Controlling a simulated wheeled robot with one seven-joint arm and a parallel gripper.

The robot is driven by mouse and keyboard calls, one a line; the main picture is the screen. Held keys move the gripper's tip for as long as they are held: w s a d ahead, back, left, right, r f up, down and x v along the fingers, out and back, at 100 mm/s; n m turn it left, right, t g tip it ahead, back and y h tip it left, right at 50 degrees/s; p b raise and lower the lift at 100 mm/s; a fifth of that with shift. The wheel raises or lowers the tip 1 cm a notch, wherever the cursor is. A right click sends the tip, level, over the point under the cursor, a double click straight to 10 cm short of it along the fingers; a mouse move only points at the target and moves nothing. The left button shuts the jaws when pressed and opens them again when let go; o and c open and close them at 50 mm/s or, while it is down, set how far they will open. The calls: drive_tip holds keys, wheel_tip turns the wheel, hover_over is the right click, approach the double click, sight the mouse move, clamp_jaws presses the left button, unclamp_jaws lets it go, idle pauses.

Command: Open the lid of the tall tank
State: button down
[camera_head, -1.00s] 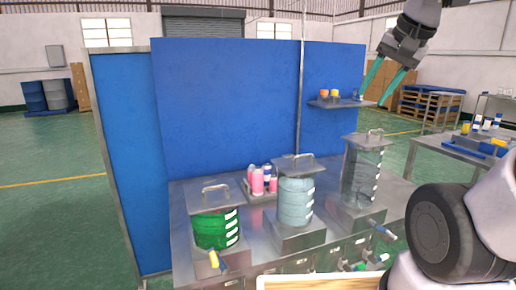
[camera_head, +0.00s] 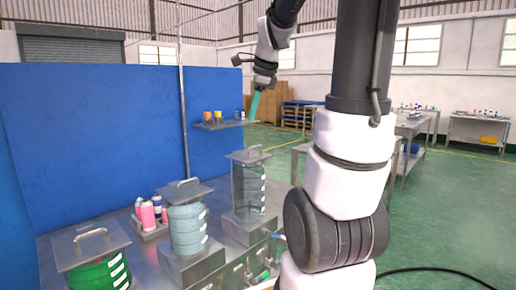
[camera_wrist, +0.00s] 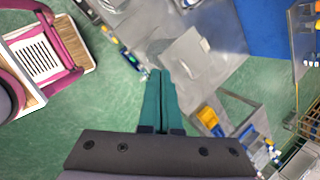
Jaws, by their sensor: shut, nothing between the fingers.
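The tall tank (camera_head: 248,190) is a clear, greyish cylinder at the right end of the metal bench, with white marks up its side. Its flat square lid (camera_head: 242,157) lies on top, with a bar handle (camera_head: 255,149) standing up from it. The lid also shows in the wrist view (camera_wrist: 184,56), beyond the fingertips. My gripper (camera_head: 252,116) has teal fingers pointing down, above the lid and apart from it. In the wrist view my gripper (camera_wrist: 160,72) has its two fingers together with nothing held.
A pale blue tank (camera_head: 188,229) and a green tank (camera_head: 98,275), both lidded, stand left on the bench. Pink bottles (camera_head: 148,214) sit behind them. A wall shelf (camera_head: 222,124) with small cups is close beside my gripper. Blue panels (camera_head: 90,130) stand behind.

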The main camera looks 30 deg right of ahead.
drive_tip(key=w+d+f+m+g, duration=0.1)
drive_tip(key=w+d+f+m, duration=0.4)
drive_tip(key=w+d+m, duration=0.3)
drive_tip(key=m, duration=0.1)
approach(256, 158)
drive_tip(key=x, duration=0.5)
drive_tip(key=shift+w, duration=0.35)
